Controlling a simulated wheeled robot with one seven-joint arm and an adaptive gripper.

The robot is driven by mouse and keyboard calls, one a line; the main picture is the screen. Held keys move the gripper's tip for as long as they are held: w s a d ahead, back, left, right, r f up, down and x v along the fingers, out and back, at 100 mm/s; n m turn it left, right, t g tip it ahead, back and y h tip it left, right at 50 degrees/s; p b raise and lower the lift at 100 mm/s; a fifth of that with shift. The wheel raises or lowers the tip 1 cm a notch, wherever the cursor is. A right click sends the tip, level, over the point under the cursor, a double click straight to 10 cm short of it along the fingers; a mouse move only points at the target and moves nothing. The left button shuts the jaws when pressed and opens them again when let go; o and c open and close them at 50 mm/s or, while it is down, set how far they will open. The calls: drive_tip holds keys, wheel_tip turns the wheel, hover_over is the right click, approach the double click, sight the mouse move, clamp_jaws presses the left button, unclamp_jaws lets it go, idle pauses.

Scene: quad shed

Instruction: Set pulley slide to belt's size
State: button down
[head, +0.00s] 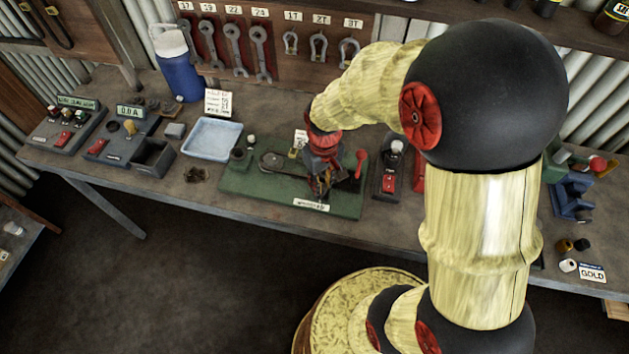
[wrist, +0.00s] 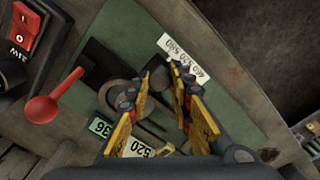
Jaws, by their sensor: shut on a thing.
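The green board (head: 235,184) with the pulley rig lies on the bench in the head view. A round pulley with a dark belt (head: 273,160) shows on its left half. My gripper (head: 320,190) points down over the board's middle, near the white scale label (head: 311,204). In the wrist view, the scale label (wrist: 185,57) seems to read 460, 520, 580. My gripper (wrist: 160,72) has its fingertips just beside that label, closed on the pulley slide, whose held part is mostly hidden. A tag reading 520 (wrist: 135,147) shows partly behind the fingers.
A red-knobbed lever (head: 361,160) stands on the board's right; its knob (wrist: 42,108) is large in the wrist view. A switch box (head: 391,170) stands right of the board. A pale blue tray (head: 211,138) lies left. Bare bench front lies beside the board.

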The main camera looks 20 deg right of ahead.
drive_tip(key=shift+s+d, duration=0.35)
drive_tip(key=shift+d, duration=0.1)
drive_tip(key=shift+a, duration=0.1)
drive_tip(key=c, duration=1.6)
unclamp_jaws()
drive_tip(key=shift+w+r, duration=0.1)
drive_tip(key=shift+r, duration=0.35)
wheel_tip(320, 180, up, 11)
